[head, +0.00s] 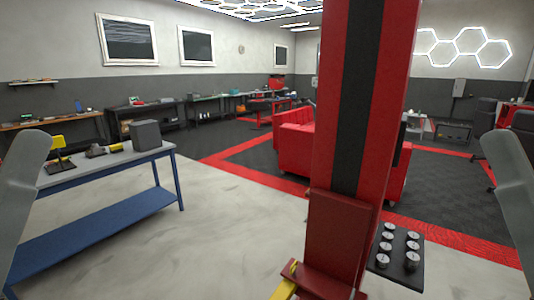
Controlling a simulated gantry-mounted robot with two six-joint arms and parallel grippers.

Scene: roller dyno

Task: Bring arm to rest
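A grey link of my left arm (22,200) rises along the left edge of the head view. A grey link of my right arm (515,195) shows at the right edge. Both links are cut off by the frame, and neither gripper is in view. I cannot see whether either holds anything.
A red post with a black stripe (357,100) stands close in front, right of centre, with a yellow part (285,288) at its foot. A blue table (95,226) at left bears a grey box (146,134) and tools. A black tray (408,274) holds several silver cylinders. Concrete floor between is clear.

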